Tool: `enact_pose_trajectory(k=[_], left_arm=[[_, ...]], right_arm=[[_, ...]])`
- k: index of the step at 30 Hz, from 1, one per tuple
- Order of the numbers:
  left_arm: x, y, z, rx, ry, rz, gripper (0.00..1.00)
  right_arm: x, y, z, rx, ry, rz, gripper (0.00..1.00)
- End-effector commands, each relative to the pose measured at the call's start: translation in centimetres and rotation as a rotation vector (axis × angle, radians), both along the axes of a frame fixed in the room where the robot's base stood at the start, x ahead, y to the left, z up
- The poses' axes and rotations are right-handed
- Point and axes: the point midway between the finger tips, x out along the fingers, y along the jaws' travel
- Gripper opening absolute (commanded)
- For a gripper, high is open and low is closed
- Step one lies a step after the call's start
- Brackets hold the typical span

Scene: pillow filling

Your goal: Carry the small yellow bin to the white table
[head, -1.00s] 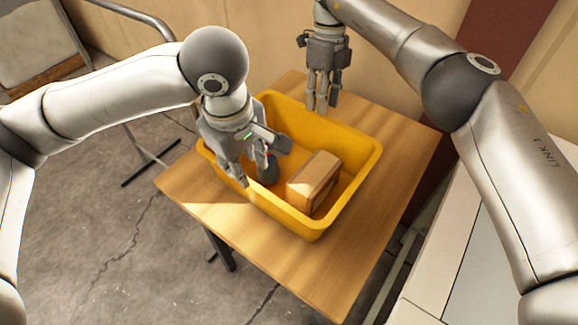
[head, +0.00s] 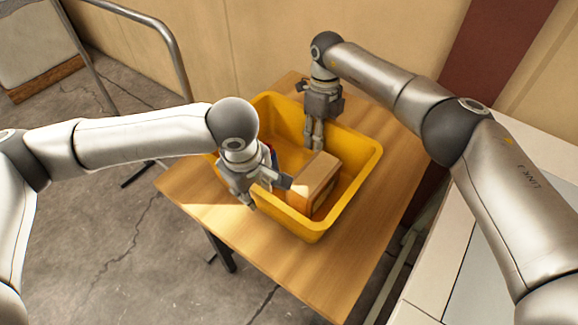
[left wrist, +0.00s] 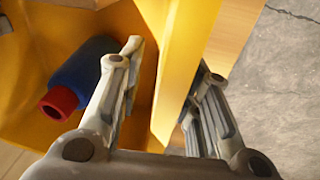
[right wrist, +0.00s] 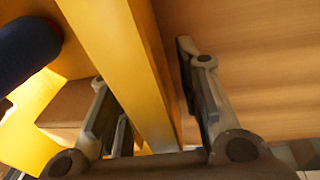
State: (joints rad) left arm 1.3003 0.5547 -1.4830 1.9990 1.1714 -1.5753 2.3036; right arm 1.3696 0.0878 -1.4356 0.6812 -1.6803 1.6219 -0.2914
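The small yellow bin (head: 345,195) stands on a wooden table and holds a brown box (head: 312,182) and a blue roll with a red end (left wrist: 82,75). My left gripper (head: 262,195) is at the bin's left wall; in the left wrist view its fingers (left wrist: 170,65) are spread on either side of that wall. My right gripper (head: 316,143) is at the bin's far wall; in the right wrist view its fingers (right wrist: 145,70) also straddle a wall, with gaps showing. The left gripper hides most of the roll in the head view. A white table surface (head: 440,270) shows at the lower right.
The wooden table (head: 290,265) has bare top around the bin. A beige wall (head: 220,50) stands close behind it. Cracked grey floor (head: 90,240) is open at the left.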

Motion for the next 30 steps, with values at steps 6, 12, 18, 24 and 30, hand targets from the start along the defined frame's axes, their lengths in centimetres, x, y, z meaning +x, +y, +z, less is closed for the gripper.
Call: enact_pose_trajectory(k=[6,12,18,24,30], left_arm=[[-0.01,-0.02,-0.01,0.0,0.0,0.0,0.31],[-0.02,-0.02,0.01,-0.001,0.001,0.0,0.05],[-0.03,-0.06,0.03,-0.001,0.0,-0.002,0.0],[-0.11,-0.14,0.01,-0.002,0.001,-0.006,0.0],[-0.17,-0.27,0.17,-0.005,0.001,-0.011,0.0]], right_arm=[[0.01,-0.01,0.01,0.0,0.0,0.0,0.31],[0.02,-0.01,0.03,0.0,0.0,0.0,0.05],[0.0,0.06,0.05,0.001,0.0,0.0,0.0],[-0.01,0.16,0.09,0.004,0.0,-0.003,0.0],[0.01,0.29,0.32,0.007,-0.001,-0.003,0.0]])
